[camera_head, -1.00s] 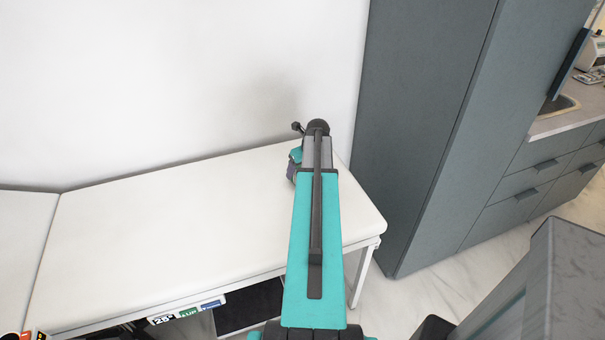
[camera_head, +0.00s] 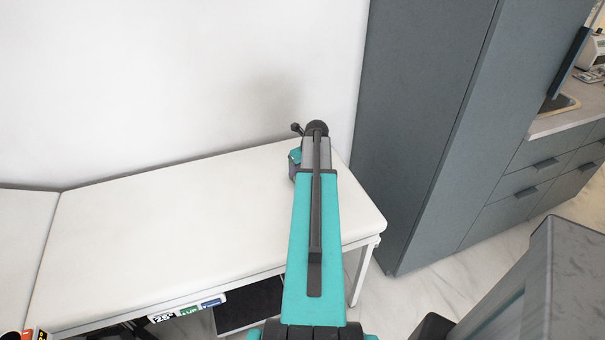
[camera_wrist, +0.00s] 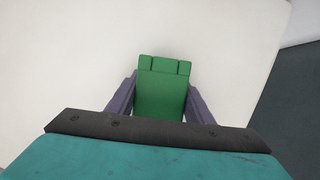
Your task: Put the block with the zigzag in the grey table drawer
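A green block (camera_wrist: 162,92) with a notched, toothed far edge sits between the two purple-grey fingers of my gripper (camera_wrist: 161,102) in the wrist view. The fingers press against its left and right sides, and its near end is hidden by my wrist. In the head view my gripper is mostly hidden behind my arm, over the far right part of the white bench. The block is not visible there. A grey piece of furniture (camera_head: 560,285) stands at the lower right; I cannot see a drawer in it.
The white padded bench (camera_head: 170,235) is otherwise clear on top. A tall grey cabinet (camera_head: 425,120) stands right of it. Grey drawers with handles (camera_head: 527,193) lie under a sink counter further right. Floor shows between them. Small labelled items (camera_head: 187,312) are under the bench.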

